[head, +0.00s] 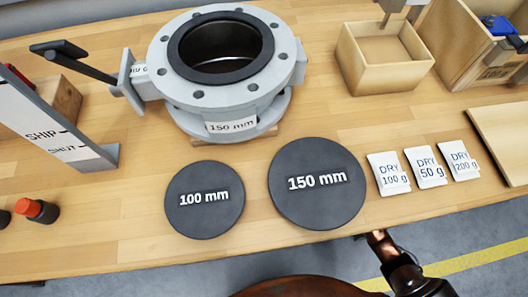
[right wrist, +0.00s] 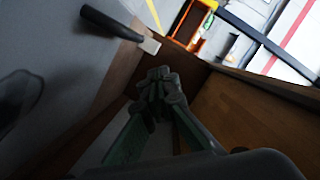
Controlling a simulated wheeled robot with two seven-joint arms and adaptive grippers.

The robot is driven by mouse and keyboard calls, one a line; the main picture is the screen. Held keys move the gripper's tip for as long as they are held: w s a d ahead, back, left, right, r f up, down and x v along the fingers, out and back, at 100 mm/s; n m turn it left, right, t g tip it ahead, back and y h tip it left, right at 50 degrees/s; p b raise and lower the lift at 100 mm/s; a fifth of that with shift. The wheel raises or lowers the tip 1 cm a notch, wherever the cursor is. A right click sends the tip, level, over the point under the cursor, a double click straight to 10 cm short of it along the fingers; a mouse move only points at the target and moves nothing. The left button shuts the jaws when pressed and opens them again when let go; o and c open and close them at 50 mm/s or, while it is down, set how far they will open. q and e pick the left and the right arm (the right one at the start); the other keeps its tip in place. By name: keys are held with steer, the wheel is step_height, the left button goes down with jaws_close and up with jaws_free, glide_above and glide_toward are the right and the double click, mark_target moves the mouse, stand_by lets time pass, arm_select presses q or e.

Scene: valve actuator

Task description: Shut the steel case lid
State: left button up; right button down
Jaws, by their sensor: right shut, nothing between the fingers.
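My right gripper (right wrist: 160,85) shows in the right wrist view with its fingers together and nothing between them. A grey flat surface (right wrist: 60,50) lies to its left, with a dark bar-like handle (right wrist: 112,24) ending in a pale metal tip. I cannot tell whether this surface is the steel case lid. A brown wooden wall (right wrist: 245,115) is to the right of the fingers. The picture is dark there, and I cannot see whether the fingers touch anything. No steel case or lid is clearly recognisable in the head view. My left gripper is in neither view.
In the head view, a grey flanged valve (head: 222,60) stands on the wooden table (head: 120,230). Black discs marked 100 mm (head: 205,199) and 150 mm (head: 317,184) lie before it.

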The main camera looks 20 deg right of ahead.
steer(key=shift+s+f+n+t, duration=0.15)
steer(key=shift+s+f+n, duration=0.15)
steer(key=shift+f, duration=0.2)
steer(key=shift+s+f+n+t, duration=0.15)
steer(key=shift+s+f+n, duration=0.1)
steer(key=shift+f, duration=0.25)
steer(key=shift+s+a+f, duration=0.1)
steer(key=shift+f, duration=0.25)
steer(key=shift+s+f+b, duration=0.25)
steer(key=shift+f+b, duration=0.15)
steer(key=shift+f, duration=0.1)
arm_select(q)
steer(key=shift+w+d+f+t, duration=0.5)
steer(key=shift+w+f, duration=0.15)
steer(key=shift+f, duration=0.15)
arm_select(e)
steer(key=shift+f, duration=0.1)
steer(key=shift+s+f, duration=0.1)
steer(key=shift+s, duration=0.05)
